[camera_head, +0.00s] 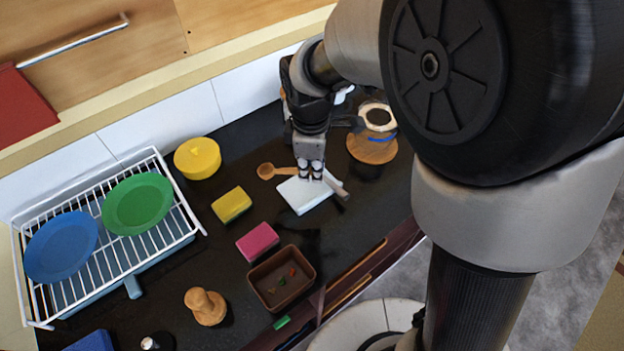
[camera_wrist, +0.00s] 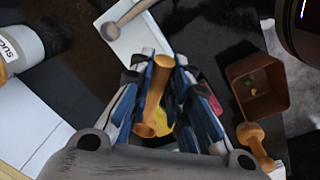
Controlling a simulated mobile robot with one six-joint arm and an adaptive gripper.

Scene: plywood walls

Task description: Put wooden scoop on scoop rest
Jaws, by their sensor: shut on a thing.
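The wooden scoop shows in the head view with its round bowl (camera_head: 266,171) to the left and its handle running right to my gripper (camera_head: 311,170). My gripper is shut on the scoop's handle. In the wrist view the brown wooden scoop (camera_wrist: 157,88) lies between the blue-padded fingers of my gripper (camera_wrist: 165,85). A white rectangular rest (camera_head: 303,194) lies on the dark counter just below and in front of the gripper. I cannot tell how high the scoop is above the counter.
A yellow sponge (camera_head: 231,205), pink sponge (camera_head: 257,242) and brown box (camera_head: 281,300) stand to the front left. A white dish rack (camera_head: 190,222) with blue and green plates is at the left. A yellow pot (camera_head: 198,157) and a wooden-topped jar (camera_head: 372,148) stand at the back.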

